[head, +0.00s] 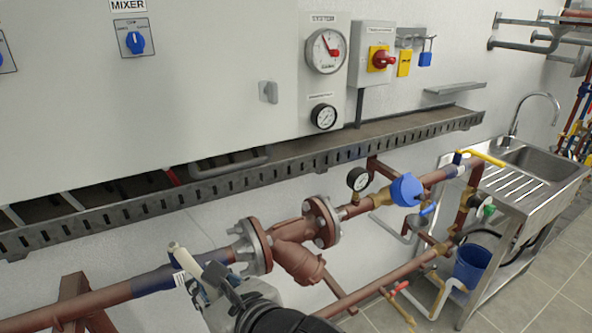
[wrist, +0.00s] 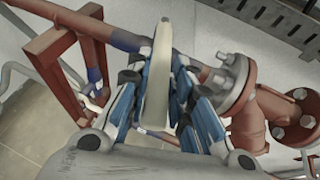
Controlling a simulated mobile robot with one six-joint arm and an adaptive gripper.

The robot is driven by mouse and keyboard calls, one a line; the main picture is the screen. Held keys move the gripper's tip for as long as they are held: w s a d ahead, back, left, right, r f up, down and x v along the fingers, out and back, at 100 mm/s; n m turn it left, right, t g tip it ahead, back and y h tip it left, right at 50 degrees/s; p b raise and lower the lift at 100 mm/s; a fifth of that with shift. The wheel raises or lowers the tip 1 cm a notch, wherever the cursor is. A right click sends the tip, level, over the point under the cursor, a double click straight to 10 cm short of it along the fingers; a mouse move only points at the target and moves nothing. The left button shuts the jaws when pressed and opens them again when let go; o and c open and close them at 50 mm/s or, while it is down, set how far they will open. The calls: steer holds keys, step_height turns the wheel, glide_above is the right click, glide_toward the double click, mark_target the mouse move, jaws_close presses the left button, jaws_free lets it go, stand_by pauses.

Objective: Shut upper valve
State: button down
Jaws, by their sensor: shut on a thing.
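A cream lever handle (wrist: 158,75) stands between the blue-and-grey fingers of my gripper (wrist: 158,95) in the wrist view, and the fingers are shut on it. Its far end sticks out past the fingertips, across the upper red-brown pipe (wrist: 122,38). In the head view the cream lever (head: 183,257) shows at my gripper (head: 203,283), beside the upper pipe (head: 110,293) and left of a flanged joint. The lever's pivot and valve body are hidden behind my gripper, so I cannot tell how far it is turned.
A flanged strainer (head: 298,258) sits close right of my gripper. A red-brown pipe stand (wrist: 45,45) is at left in the wrist view. A yellow lever (head: 483,157) and a red handle (head: 401,287) are farther right. A slotted metal tray (head: 240,167) runs above.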

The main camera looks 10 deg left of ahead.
steer(key=shift+a+r, duration=0.2)
steer(key=shift+r, duration=0.1)
steer(key=c, duration=1.8)
jaws_free()
steer(key=o, duration=0.4)
steer(key=shift+f, duration=0.2)
steer(key=shift+w+p, duration=0.2)
steer(key=shift+p, duration=0.3)
